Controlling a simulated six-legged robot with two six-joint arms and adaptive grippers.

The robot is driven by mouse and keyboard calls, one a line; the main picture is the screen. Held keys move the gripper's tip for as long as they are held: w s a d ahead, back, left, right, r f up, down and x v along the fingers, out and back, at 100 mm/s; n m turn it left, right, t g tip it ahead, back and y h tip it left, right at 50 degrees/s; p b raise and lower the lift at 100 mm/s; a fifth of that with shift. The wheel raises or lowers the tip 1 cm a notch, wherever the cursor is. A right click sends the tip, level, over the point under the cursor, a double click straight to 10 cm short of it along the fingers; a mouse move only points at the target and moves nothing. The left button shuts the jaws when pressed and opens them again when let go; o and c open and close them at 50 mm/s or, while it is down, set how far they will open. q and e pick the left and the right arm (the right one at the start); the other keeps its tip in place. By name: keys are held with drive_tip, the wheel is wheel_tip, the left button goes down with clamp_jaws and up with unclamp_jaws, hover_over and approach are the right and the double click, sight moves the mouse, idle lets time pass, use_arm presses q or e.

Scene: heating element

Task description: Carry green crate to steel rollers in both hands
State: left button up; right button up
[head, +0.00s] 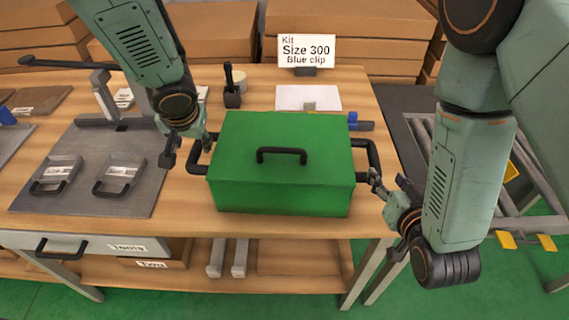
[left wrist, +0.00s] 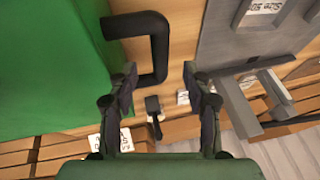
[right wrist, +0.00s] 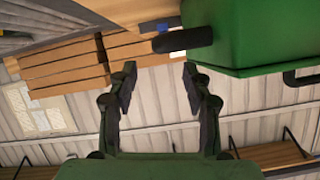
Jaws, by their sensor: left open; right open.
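The green crate (head: 281,190) sits closed on the wooden table, with a black handle on its lid and one on each side. My left gripper (head: 188,150) is open beside the crate's left handle (head: 197,158). In the left wrist view, that handle (left wrist: 160,45) reaches between the open fingertips (left wrist: 158,72). In the right wrist view, the handle (right wrist: 186,40) lies ahead of the open fingertips (right wrist: 160,70); contact cannot be told. The steel rollers (head: 420,132) stand right of the table, partly hidden by my right arm.
A grey plate (head: 82,200) with two handled pieces lies left of the crate. A sign (head: 306,50), a white sheet (head: 300,96) and a black tool (head: 232,90) are behind it. Cardboard boxes (head: 210,30) line the back. Yellow stops (head: 508,240) edge the roller frame.

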sight(195, 149)
use_arm(q)
drive_tip(key=x, duration=0.7)
drive_tip(key=shift+w+f, duration=0.1)
drive_tip(key=shift+w, duration=0.1)
use_arm(e)
drive_tip(key=x, duration=1.1)
use_arm(q)
drive_tip(key=shift+s, duration=0.15)
use_arm(e)
drive_tip(key=shift+s+r, duration=0.1)
use_arm(q)
drive_tip(key=c, duration=0.4)
use_arm(e)
drive_tip(key=shift+w, duration=0.2)
drive_tip(key=c, duration=0.4)
use_arm(q)
clamp_jaws()
use_arm(e)
drive_tip(key=shift+s, duration=0.1)
clamp_jaws()
